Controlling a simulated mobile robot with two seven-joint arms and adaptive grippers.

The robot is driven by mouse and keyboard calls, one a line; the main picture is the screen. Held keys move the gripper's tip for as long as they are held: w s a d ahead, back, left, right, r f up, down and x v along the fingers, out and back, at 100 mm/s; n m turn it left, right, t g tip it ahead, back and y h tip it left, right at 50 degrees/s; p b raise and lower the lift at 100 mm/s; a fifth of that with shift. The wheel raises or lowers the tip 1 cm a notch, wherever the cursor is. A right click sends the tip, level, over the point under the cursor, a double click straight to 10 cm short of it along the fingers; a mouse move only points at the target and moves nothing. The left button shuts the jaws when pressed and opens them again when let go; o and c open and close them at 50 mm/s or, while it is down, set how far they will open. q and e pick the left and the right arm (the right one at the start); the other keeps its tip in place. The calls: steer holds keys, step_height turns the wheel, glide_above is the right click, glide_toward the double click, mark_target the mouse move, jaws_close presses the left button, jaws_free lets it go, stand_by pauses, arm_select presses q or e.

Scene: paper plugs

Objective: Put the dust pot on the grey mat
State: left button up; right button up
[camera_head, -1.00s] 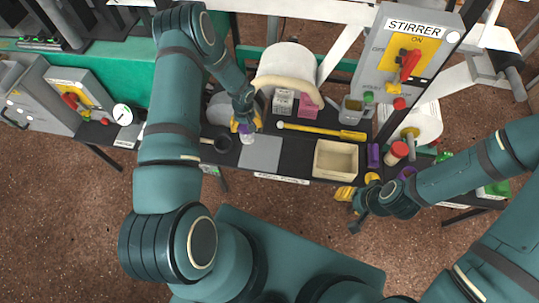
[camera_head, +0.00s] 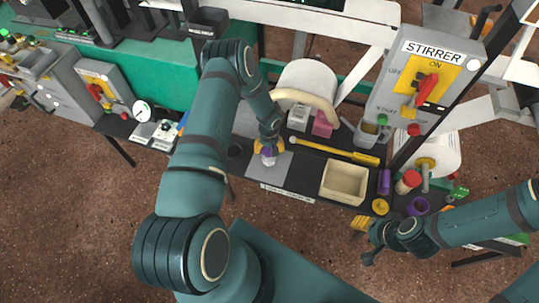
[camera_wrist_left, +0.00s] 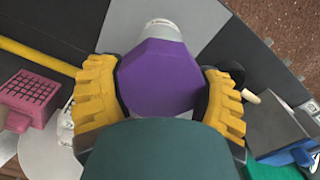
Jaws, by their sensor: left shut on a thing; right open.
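The dust pot, with a purple lid (camera_wrist_left: 158,78) and a pale body (camera_wrist_left: 163,26), is held in my left gripper (camera_head: 268,150). The yellow fingers close on both sides of the lid in the left wrist view. In the head view the pot's pale lower part (camera_head: 268,161) shows over the grey mat (camera_head: 280,172), near its upper middle. I cannot tell whether its base touches the mat. The mat also shows in the left wrist view (camera_wrist_left: 206,20). My right gripper (camera_head: 363,240) is open and empty, in front of the bench at the right.
Right of the mat are a beige tray (camera_head: 345,182) and a long yellow tool (camera_head: 333,151). A pink block (camera_head: 322,123) and a grey block (camera_head: 298,117) stand behind. A red-lidded jar (camera_head: 408,182) and purple cup (camera_head: 417,206) are further right. The stirrer box (camera_head: 430,75) rises behind.

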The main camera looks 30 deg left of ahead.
arm_select(q)
steer(key=shift+f+b, duration=0.4)
steer(key=shift+f, duration=1.4)
steer(key=shift+f, duration=0.15)
steer(key=o, duration=1.3)
